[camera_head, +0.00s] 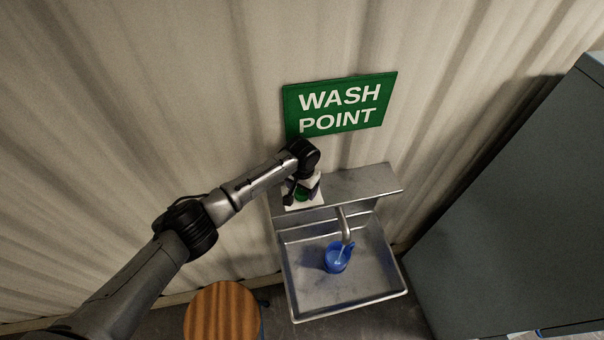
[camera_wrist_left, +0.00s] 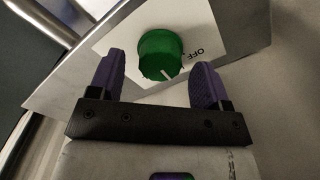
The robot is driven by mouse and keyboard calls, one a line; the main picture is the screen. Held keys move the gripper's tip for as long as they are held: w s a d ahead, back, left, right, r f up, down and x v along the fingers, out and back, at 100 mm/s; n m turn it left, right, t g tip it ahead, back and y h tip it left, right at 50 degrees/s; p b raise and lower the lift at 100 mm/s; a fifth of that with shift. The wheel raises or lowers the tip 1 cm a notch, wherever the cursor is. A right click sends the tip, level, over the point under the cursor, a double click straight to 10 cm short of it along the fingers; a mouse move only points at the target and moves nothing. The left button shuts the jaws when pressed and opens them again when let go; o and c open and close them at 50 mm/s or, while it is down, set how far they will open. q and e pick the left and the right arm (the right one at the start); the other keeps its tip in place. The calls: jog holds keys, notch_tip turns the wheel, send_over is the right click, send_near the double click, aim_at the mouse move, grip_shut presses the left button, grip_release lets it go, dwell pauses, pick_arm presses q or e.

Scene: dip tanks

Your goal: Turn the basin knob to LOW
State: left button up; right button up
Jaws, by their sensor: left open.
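The basin knob (camera_wrist_left: 161,54) is green and round with a white pointer line, and sits on a white plate (camera_wrist_left: 211,24) with the word OFF printed beside it. In the left wrist view the pointer is at the lower side of the knob, to the left of OFF; no LOW mark can be read. My left gripper (camera_wrist_left: 155,80) is open, with its purple fingers on either side of the knob and apart from it. In the head view the knob (camera_head: 301,194) is mostly covered by my left gripper (camera_head: 302,192). My right gripper is not in view.
The metal basin (camera_head: 291,283) with a bent spout (camera_head: 346,226) is right of and below the knob, and a blue jug (camera_head: 336,258) stands in it. A green WASH POINT sign (camera_head: 340,104) hangs above. A wooden stool (camera_head: 222,312) is at lower left, a grey cabinet (camera_head: 510,210) at right.

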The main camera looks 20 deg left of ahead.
pick_arm(q)
notch_tip(320, 180, up, 12)
jog(key=b, duration=0.2)
jog(key=shift+r, duration=0.25)
dwell(0.4)
